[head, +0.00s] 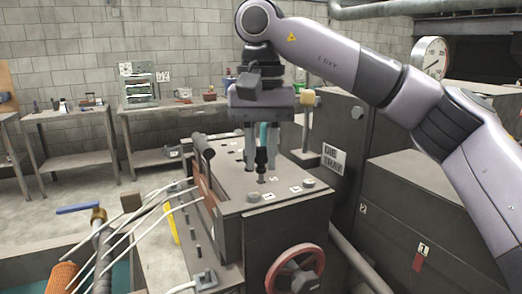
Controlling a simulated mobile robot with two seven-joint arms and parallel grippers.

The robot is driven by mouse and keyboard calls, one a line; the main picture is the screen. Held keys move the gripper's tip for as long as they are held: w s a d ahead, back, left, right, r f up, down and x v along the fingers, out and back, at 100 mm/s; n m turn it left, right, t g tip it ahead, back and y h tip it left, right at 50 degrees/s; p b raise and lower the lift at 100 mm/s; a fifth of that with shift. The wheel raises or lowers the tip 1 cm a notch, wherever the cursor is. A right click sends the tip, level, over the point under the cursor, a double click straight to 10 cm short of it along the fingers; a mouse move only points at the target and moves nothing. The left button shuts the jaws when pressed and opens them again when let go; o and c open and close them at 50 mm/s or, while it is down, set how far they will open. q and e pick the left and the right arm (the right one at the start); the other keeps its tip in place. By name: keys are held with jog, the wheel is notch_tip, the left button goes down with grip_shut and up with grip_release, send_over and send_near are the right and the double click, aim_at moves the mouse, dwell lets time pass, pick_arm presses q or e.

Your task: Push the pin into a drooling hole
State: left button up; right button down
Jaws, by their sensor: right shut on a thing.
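My right gripper (262,163) hangs over the flat top of a dark machine block (235,205), its two grey fingers pointing down. Small dark fittings and white labels (295,189) dot the block top. No dripping hole can be made out at this size. My left gripper is not in view.
A red handwheel (295,270) sits on the block's front. Pale bent rods (150,222) and an orange coil (62,277) lie at left. A "DIE TRAY" sign (334,158) and dark cabinets (415,210) stand at right. Workbenches (66,113) line the back wall.

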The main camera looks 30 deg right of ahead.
jog(key=shift+f+b, duration=0.45)
jog(key=shift+f, duration=0.35)
dwell(0.5)
jog(key=c, duration=0.9)
grip_release()
notch_tip(320, 180, up, 7)
jog(key=shift+r+p, duration=0.1)
jog(key=shift+p, duration=1.15)
